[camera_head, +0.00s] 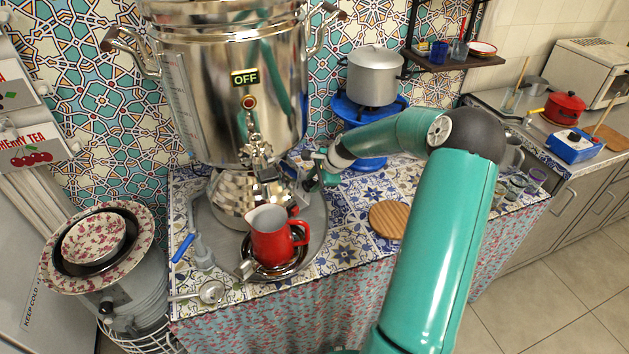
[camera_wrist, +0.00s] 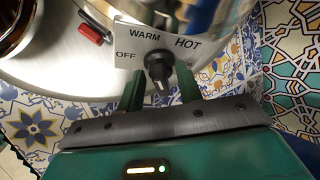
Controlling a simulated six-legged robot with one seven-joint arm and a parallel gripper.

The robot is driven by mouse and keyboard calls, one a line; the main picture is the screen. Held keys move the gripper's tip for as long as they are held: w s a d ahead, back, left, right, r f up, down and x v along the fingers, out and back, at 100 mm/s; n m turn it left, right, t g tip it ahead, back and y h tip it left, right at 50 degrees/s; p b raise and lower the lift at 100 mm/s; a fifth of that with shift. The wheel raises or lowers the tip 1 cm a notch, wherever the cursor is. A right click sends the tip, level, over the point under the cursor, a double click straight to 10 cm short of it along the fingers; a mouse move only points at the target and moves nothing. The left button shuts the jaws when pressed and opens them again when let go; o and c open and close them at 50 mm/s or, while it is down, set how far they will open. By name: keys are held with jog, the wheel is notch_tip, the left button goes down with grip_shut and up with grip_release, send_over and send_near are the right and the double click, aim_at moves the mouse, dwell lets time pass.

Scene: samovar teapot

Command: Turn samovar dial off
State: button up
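The large shiny samovar (camera_head: 235,110) stands at the back left of the counter, with a lit OFF sign (camera_head: 245,78) on its front. In the wrist view, the black dial (camera_wrist: 158,66) sits on a white plate (camera_wrist: 128,35) marked OFF at left, WARM at top and HOT at right. Its grip points roughly down in the picture; the exact setting is unclear. My gripper (camera_wrist: 160,92) is open, with one green finger on each side of the dial. Contact is not clear. In the head view, my gripper (camera_head: 316,172) is at the right of the samovar's base, and the dial is hard to make out.
A red jug (camera_head: 275,238) stands in a metal bowl below the samovar's tap. A pot (camera_head: 374,75) sits on a blue burner behind my arm. A round wooden board (camera_head: 388,219) lies on the tiled counter. A small red part (camera_wrist: 92,33) is near the plate.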

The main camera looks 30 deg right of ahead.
jog(key=c, duration=0.6)
jog(key=shift+c, duration=0.2)
jog(key=n+t, duration=0.1)
jog(key=n, duration=0.1)
jog(key=n+t, duration=0.1)
jog(key=n, duration=0.2)
jog(key=shift+s+f+n+t, duration=0.3)
jog(key=shift+s+t, duration=0.05)
jog(key=shift+t, duration=0.05)
jog(key=n+t, duration=0.1)
jog(key=n, duration=0.1)
jog(key=n+t, duration=0.1)
jog(key=n, duration=0.1)
jog(key=shift+s+f+n+y, duration=0.1)
jog(key=shift+f+n+y, duration=0.05)
jog(key=shift+n+y, duration=0.2)
jog(key=shift+n, duration=0.25)
